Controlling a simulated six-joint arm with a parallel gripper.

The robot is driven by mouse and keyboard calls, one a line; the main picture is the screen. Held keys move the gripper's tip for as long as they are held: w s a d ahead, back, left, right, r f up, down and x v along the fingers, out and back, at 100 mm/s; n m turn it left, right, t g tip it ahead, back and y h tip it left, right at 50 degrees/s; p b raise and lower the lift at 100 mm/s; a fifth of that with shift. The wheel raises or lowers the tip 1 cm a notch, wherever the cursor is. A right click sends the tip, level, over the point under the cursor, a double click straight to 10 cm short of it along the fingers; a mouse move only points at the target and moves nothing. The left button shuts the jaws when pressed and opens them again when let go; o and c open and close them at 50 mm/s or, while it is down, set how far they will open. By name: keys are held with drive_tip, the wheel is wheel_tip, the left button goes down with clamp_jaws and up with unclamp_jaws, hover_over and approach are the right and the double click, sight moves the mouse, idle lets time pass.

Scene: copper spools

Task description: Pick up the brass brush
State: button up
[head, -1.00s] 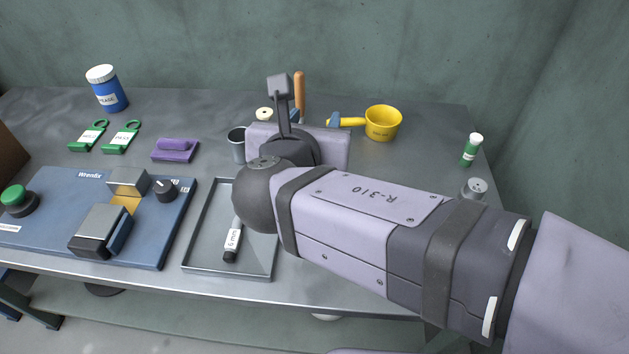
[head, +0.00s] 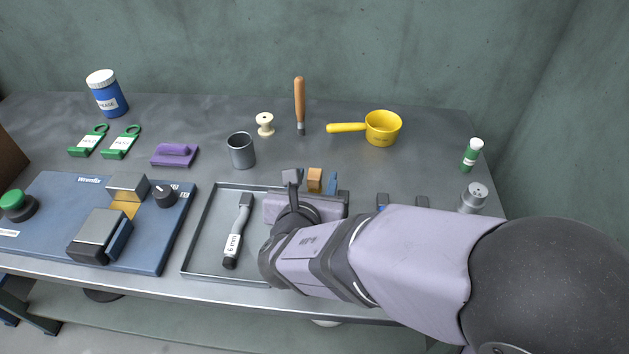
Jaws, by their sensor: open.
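A small orange-brown block (head: 314,180) shows just beyond my gripper in the head view. It may be part of the brass brush, but my gripper hides most of it and no bristles show. My gripper (head: 322,186) is open, low over the bench at the right end of the grey tray. I cannot tell whether the fingers touch the block.
A tool marked 6 mm (head: 235,232) lies in the tray (head: 196,238). A grey cup (head: 241,151), cream spool (head: 265,124), wooden-handled tool (head: 300,103) and yellow ladle (head: 383,128) stand behind. Blue and grey uprights (head: 422,202) show partly behind my arm.

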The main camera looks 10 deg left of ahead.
drive_tip(key=shift+b+x, duration=0.4)
drive_tip(key=shift+x, duration=2.4)
drive_tip(key=shift+a+r, duration=0.15)
drive_tip(key=shift+a, duration=0.05)
clamp_jaws()
